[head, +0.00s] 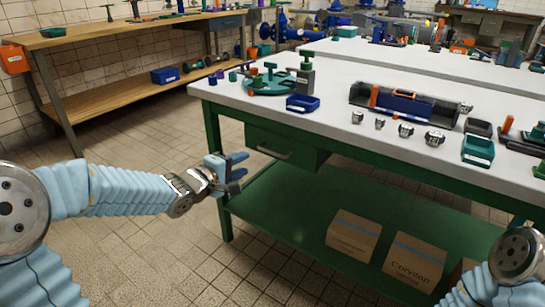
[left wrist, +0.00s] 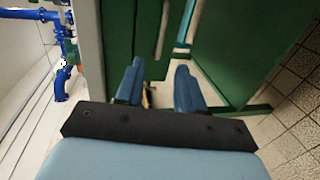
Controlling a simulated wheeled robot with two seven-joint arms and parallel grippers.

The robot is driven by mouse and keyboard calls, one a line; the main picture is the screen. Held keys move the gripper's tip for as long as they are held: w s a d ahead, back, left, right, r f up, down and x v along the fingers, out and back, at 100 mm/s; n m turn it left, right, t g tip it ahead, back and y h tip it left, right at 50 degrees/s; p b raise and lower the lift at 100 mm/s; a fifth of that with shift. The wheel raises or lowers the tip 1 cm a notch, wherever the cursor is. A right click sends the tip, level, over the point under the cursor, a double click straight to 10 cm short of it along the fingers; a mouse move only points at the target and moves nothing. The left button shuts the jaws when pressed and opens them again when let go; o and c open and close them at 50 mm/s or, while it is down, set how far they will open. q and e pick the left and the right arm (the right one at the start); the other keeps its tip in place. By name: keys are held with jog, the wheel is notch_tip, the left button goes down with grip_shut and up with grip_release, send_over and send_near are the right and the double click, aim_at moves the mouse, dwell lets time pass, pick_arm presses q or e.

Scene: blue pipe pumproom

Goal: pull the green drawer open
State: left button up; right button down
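The green drawer (head: 285,143) hangs under the white top of the workbench, near its left corner, and looks shut. Its metal handle (head: 274,153) is a bar across the front. In the left wrist view the drawer front (left wrist: 128,35) is dark green, and the handle (left wrist: 162,28) shows as a pale bar beyond the fingers. My left gripper (head: 238,165) is left of the handle and apart from it. Its blue fingers (left wrist: 158,85) are spread with nothing between them. My right arm shows at the lower right of the head view, but its gripper is out of frame.
The workbench top (head: 330,120) carries tools, blue bins and small fittings. Cardboard boxes (head: 353,234) stand on its green lower shelf (head: 285,210). A green table leg (head: 221,190) is close to my left gripper. A wooden bench (head: 130,32) stands at the back left, with clear tiled floor between.

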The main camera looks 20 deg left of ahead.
aim_at(268, 152)
pick_arm(q)
jog(key=b+x, duration=0.1)
jog(key=x, duration=1.1)
jog(key=shift+f, duration=0.1)
grip_shut()
